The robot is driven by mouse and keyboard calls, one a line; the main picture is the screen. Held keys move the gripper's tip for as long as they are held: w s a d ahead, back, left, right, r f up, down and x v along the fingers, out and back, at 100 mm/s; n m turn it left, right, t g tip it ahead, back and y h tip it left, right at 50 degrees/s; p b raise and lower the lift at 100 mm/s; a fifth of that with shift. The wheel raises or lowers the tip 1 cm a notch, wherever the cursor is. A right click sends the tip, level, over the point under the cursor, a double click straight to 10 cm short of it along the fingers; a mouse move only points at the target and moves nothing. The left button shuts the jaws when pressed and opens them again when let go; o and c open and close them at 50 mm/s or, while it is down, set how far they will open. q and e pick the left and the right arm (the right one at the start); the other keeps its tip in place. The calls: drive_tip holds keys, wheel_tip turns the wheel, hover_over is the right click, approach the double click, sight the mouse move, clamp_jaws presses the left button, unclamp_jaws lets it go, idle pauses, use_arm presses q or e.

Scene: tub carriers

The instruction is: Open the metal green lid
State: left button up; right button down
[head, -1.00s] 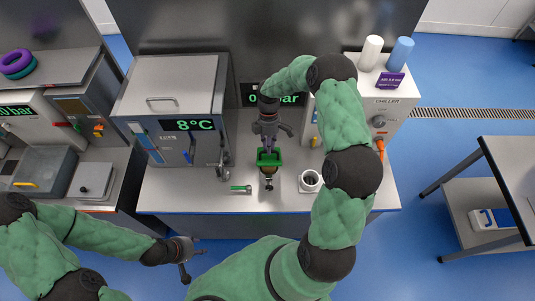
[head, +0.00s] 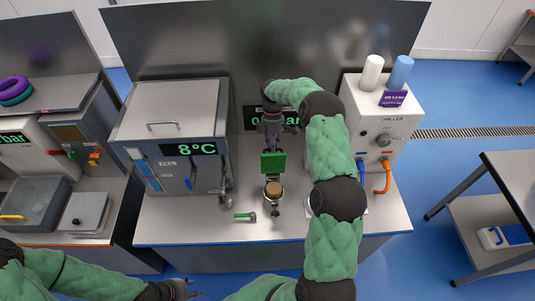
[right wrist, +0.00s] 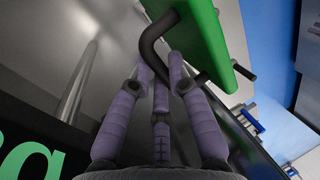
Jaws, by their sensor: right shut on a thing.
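The green lid (head: 273,162) stands tilted up steeply behind a small round vessel (head: 273,191), whose brownish top is uncovered. My right gripper (head: 272,143) is behind and above the lid. In the right wrist view its purple fingers (right wrist: 162,75) are closed around the bent black handle (right wrist: 150,42), which is joined to the green lid (right wrist: 205,35). My left gripper (head: 184,290) is low at the bottom edge of the head view, away from the lid. It is small and partly cut off, so its opening is unclear.
A steel cabinet with an 8°C display (head: 189,149) stands left of the vessel. The white chiller (head: 385,125) stands right, with an orange hose (head: 384,177). A green-handled tool (head: 245,216) lies on the bench (head: 180,225). My right arm covers part of the bench.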

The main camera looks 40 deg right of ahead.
use_arm(q)
drive_tip(key=shift+a+f, duration=0.2)
drive_tip(key=shift+a, duration=0.2)
use_arm(e)
drive_tip(key=shift+x, duration=0.8)
drive_tip(key=shift+a, duration=0.1)
drive_tip(key=c, duration=1.3)
unclamp_jaws()
drive_tip(key=shift+w, duration=0.1)
drive_tip(key=shift+o, duration=0.8)
drive_tip(key=shift+w+r, duration=0.15)
drive_tip(key=shift+d+r, duration=0.2)
wheel_tip(320, 180, up, 10)
drive_tip(key=shift+f, duration=0.2)
